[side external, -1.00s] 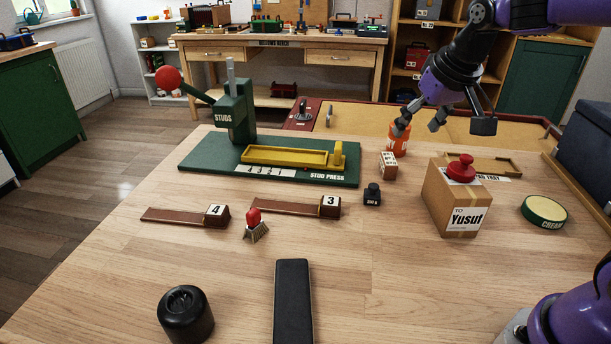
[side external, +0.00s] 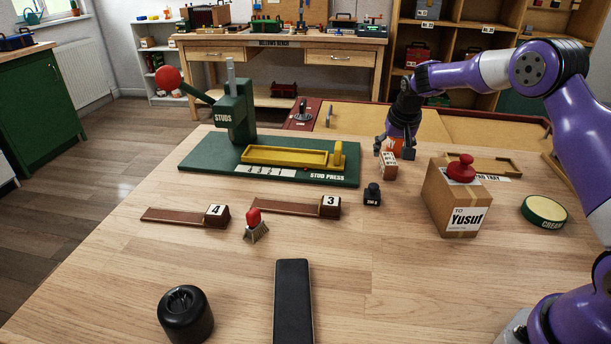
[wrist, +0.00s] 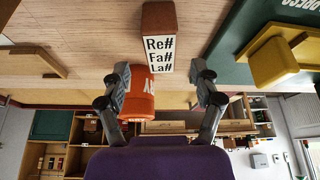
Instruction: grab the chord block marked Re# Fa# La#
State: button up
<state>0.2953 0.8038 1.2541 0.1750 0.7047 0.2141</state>
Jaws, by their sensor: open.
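The chord block (wrist: 159,38) is a brown wooden block whose white face reads Re# Fa# La# in the wrist view. In the side view the small block (side external: 388,167) stands on the bench to the right of the stud press. My gripper (wrist: 160,74) is open, its two fingers spread to either side of the block's near end, with nothing held. In the side view my gripper (side external: 394,148) is low, just behind the block. An orange container (wrist: 138,96) sits close by the left finger; in the side view it is mostly hidden behind my gripper.
The green stud press (side external: 215,170) with its yellow tray is left of the block. A carton (side external: 455,205) marked Yusuf with a red knob stands to the right. A small dark weight (side external: 372,195) is in front.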

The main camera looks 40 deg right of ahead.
aim_at(389, 159)
jog(key=x, duration=0.4)
jog(key=shift+s+a+f, duration=0.1)
jog(key=shift+a+f, duration=0.05)
jog(key=shift+a, duration=0.05)
grip_shut()
